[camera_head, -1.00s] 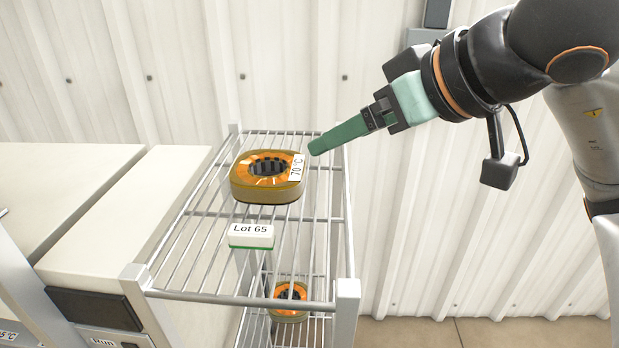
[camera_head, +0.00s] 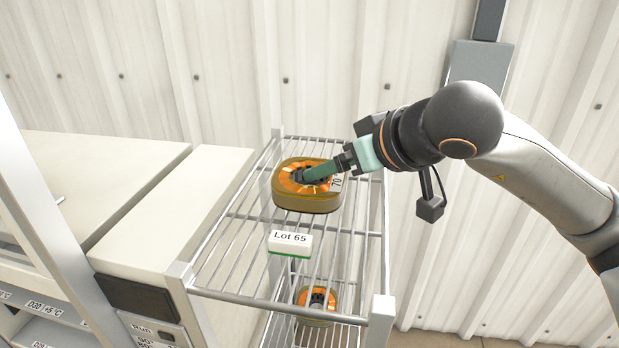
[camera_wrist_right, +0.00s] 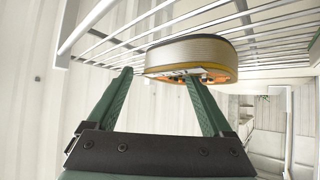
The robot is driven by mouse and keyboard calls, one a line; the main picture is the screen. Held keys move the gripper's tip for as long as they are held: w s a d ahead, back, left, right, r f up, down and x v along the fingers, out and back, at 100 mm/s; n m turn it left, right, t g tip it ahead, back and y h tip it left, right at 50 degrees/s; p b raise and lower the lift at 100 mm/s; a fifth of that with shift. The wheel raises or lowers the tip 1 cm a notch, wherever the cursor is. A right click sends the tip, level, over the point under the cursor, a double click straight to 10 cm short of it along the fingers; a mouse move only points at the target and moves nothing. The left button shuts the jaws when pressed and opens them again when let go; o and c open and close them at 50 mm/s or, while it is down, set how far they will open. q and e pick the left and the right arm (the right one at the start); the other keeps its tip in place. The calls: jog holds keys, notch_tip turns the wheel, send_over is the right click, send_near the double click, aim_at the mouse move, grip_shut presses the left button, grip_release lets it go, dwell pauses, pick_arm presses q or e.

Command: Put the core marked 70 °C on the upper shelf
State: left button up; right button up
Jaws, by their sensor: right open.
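The core marked 70 °C (camera_head: 306,200) is a squarish ring with an orange top and a tan side. It sits on the wire upper shelf (camera_head: 240,299), near its back. Its label is partly hidden by my right gripper (camera_head: 311,172). The gripper's green finger reaches over the core's top to its dark centre hole. In the right wrist view the core (camera_wrist_right: 195,55) is in front of the open fingers (camera_wrist_right: 159,74). One finger is beside the core and the other overlaps its orange and label side. I cannot tell whether they touch. My left gripper is out of view.
A white "Lot 65" tag (camera_head: 290,241) is in front of the core. Another orange core (camera_head: 316,297) is on a lower level. A white cabinet (camera_head: 175,225) stands against the rack's left side. The shelf's front part is clear.

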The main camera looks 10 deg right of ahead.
jog(key=shift+w+f, duration=0.2)
jog(key=shift+c, duration=0.4)
grip_shut()
dwell(0.8)
jog(key=shift+a+r, duration=0.1)
jog(key=shift+r, duration=0.1)
